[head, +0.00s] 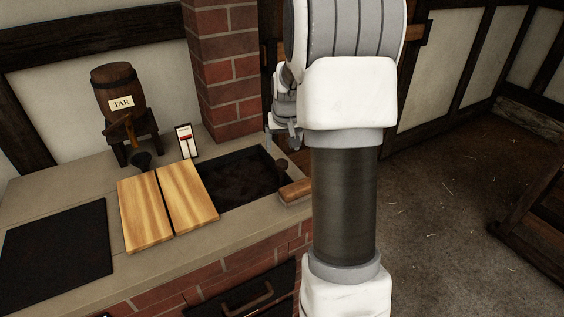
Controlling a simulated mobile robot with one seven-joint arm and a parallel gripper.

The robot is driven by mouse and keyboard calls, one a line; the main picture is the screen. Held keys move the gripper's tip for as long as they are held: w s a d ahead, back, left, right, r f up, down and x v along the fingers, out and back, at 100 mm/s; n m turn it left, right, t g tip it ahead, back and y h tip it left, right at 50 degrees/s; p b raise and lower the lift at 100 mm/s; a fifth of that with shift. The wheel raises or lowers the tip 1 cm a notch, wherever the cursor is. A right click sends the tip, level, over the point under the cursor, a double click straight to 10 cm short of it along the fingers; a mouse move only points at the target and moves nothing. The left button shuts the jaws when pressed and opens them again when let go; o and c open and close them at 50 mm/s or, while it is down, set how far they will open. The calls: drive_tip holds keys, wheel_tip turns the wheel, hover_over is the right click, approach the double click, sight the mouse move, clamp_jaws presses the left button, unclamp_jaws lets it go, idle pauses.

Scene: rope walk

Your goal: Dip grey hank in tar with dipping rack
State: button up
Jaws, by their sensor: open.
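My gripper (284,143) is open, beyond the basin's back right corner and partly hidden by my arm. I see nothing between its fingers. I cannot make out a grey hank or a dipping rack in this view; my arm hides part of the scene.
Two light wooden boards (150,217) lie left of the basin. A dark slab (58,243) is at the counter's left. A brick pillar (228,70) rises behind.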

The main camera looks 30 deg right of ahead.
sight(282, 163)
drive_tip(key=x, duration=0.9)
drive_tip(key=shift+f+b, duration=0.15)
drive_tip(key=shift+b, duration=0.2)
clamp_jaws()
